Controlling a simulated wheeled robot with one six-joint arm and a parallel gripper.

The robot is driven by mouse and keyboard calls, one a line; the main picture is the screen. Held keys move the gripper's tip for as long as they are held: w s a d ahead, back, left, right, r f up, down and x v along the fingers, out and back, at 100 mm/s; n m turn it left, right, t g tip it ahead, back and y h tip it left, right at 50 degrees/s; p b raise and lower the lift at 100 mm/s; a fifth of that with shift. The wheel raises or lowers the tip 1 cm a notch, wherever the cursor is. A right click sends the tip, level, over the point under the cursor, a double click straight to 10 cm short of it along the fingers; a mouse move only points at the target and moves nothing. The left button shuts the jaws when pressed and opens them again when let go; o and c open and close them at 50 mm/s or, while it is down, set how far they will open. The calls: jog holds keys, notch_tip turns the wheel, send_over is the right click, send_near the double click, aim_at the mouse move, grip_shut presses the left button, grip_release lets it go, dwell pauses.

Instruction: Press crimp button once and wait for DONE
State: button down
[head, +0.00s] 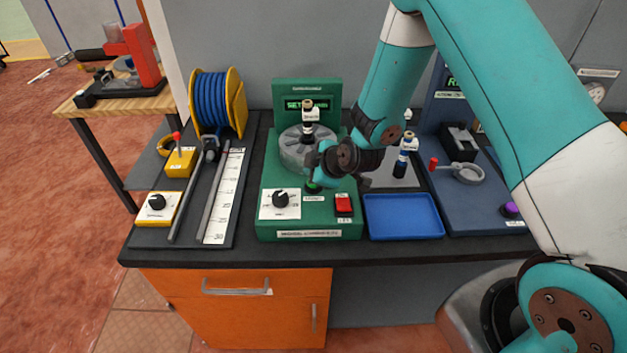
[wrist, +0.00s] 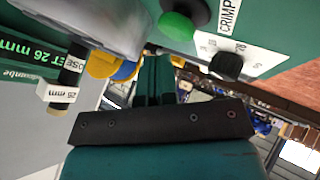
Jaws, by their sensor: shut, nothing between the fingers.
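The green crimp machine (head: 270,155) stands mid-bench. Its display (head: 306,104) has green text; in the wrist view the display (wrist: 25,55) reads "SET 26 mm". The green crimp button (wrist: 180,26) sits in a dark round collar beside a label reading CRIMP (wrist: 228,14). In the head view the button (head: 313,187) shows just below my gripper (head: 317,172). My gripper is shut and empty; in the wrist view its fingers (wrist: 154,65) appear apart from the button. A hose end with a white tag (head: 310,116) stands in the grey round crimp head (head: 296,150).
A black dial (head: 281,199) and red switch (head: 343,203) flank the button. A blue tray (head: 402,218) lies to the right, with a tagged fitting (head: 403,158) behind it. A blue hose reel (head: 215,103) and ruler (head: 222,198) are left.

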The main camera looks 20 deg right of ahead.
jog(key=shift+f, duration=0.1)
dwell(0.3)
jog(key=shift+f+b, duration=0.3)
jog(key=shift+b, duration=0.3)
jog(key=shift+f+b, duration=0.6)
dwell(0.5)
dwell(0.3)
jog(key=shift+r+p, duration=0.5)
jog(key=shift+r, duration=0.5)
jog(key=shift+r+p, duration=1.45)
jog(key=shift+r, duration=1.05)
